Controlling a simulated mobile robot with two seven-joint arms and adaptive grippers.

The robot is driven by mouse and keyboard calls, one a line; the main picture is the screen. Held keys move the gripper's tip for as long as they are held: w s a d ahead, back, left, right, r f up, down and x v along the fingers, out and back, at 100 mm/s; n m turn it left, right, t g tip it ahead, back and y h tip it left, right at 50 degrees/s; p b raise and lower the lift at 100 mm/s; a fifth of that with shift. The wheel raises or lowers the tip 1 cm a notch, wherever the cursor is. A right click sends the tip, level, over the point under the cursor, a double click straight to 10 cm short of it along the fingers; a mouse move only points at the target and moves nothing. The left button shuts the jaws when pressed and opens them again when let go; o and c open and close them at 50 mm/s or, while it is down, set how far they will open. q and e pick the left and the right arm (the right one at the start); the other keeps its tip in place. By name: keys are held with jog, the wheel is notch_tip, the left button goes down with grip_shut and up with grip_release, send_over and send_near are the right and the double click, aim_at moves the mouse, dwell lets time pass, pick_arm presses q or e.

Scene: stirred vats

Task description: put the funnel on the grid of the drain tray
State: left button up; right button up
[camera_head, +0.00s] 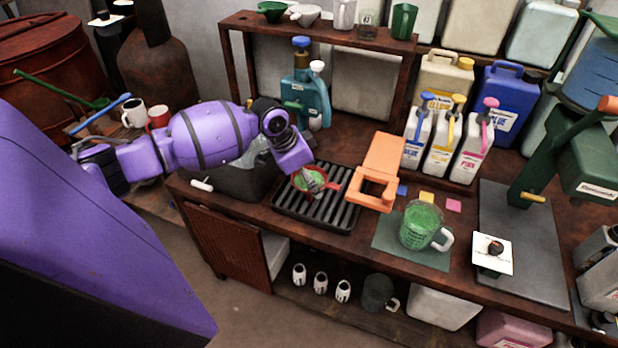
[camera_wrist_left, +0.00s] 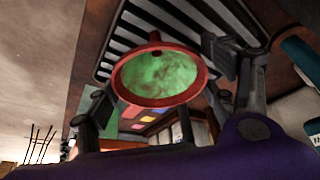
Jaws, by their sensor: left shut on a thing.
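The funnel (camera_head: 309,180) is red-rimmed with a mottled green inside. In the head view it is at the upper part of the black drain tray (camera_head: 318,214), over the barred grid. My left gripper (camera_head: 316,184) is shut on the funnel, its fingers pointing down at the tray. In the left wrist view the funnel's open mouth (camera_wrist_left: 160,76) faces the camera between the fingers of my left gripper (camera_wrist_left: 158,88), with the tray's bars (camera_wrist_left: 115,35) behind. Whether the funnel touches the grid is hidden. My right gripper is not in view.
An orange stand (camera_head: 378,180) is close to the tray's right side. A glass jug of green liquid (camera_head: 421,226) stands on a green mat further right. A grey bin (camera_head: 235,180) is left of the tray. A shelf (camera_head: 310,30) and jerrycans line the back.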

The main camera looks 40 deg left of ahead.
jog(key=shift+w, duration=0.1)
pick_arm(q)
jog(key=shift+f, duration=0.1)
jog(key=o, duration=0.9)
jog(key=shift+o, duration=1.2)
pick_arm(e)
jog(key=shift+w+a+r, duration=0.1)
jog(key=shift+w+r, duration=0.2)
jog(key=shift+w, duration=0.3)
